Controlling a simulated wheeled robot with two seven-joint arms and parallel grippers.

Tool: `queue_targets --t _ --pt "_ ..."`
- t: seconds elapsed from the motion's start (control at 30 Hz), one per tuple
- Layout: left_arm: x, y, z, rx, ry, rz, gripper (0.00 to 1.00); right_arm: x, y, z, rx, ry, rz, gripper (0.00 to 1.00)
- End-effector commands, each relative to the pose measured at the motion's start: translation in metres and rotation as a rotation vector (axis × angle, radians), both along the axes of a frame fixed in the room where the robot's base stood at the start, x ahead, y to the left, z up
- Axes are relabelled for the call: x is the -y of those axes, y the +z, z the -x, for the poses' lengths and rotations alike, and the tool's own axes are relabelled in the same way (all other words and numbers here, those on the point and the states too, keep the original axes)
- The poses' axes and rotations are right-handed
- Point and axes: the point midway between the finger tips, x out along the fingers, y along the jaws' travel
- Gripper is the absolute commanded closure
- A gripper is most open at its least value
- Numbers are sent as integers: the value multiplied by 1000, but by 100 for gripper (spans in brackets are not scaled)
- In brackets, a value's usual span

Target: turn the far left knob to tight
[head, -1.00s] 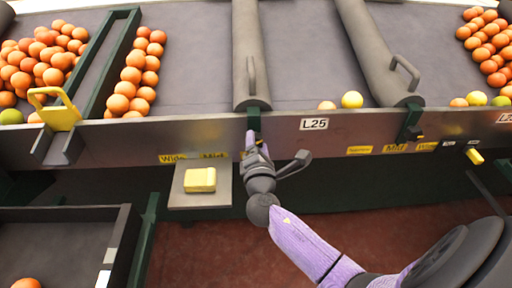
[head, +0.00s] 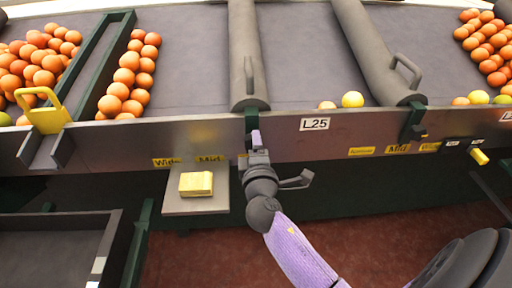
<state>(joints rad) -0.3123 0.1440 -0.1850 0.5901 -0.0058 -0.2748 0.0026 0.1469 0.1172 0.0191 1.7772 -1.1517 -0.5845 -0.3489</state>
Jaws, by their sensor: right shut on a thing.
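My right gripper (head: 256,150) is at the front rail, just below the green bracket (head: 251,120) of the left grey divider roller. It is shut on the knob there, which is mostly hidden by the fingers. Yellow labels, Wide (head: 165,162) and Mid (head: 209,158), sit on the rail left of the gripper. A third yellow label is mostly covered by the gripper, and its word cannot be read. My left gripper is not in view.
A small shelf (head: 182,208) holding a yellow block (head: 196,184) juts out left of my wrist. A dark crate (head: 108,245) stands lower left. Another roller (head: 368,45) and a yellow knob (head: 479,157) are to the right. Oranges lie on the belt.

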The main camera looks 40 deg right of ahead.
Motion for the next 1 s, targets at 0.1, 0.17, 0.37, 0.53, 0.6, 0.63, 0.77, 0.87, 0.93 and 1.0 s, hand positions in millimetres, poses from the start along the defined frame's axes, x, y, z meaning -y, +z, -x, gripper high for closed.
queue_targets --t 0.1,0.17,0.37,0.53,0.6,0.63,0.77,0.87,0.93,1.0 --pt "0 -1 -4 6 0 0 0 0 -2 0 2 0 -11 96" --pt "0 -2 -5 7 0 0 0 0 -2 0 2 0 -11 96" --pt "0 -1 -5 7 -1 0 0 0 -2 0 2 0 -11 96" --pt "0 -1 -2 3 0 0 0 0 -2 0 2 0 -11 22" --pt "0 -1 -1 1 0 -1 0 0 -1 0 2 0 -11 7" --pt "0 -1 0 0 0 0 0 0 -1 0 3 0 -10 1" --pt "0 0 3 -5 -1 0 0 0 -1 0 4 0 -10 1" --pt "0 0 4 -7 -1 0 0 0 -1 0 4 0 -8 1" --pt "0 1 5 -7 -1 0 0 -1 -1 2 3 0 -9 1" --pt "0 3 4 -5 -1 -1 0 -6 0 9 2 1 -9 1"
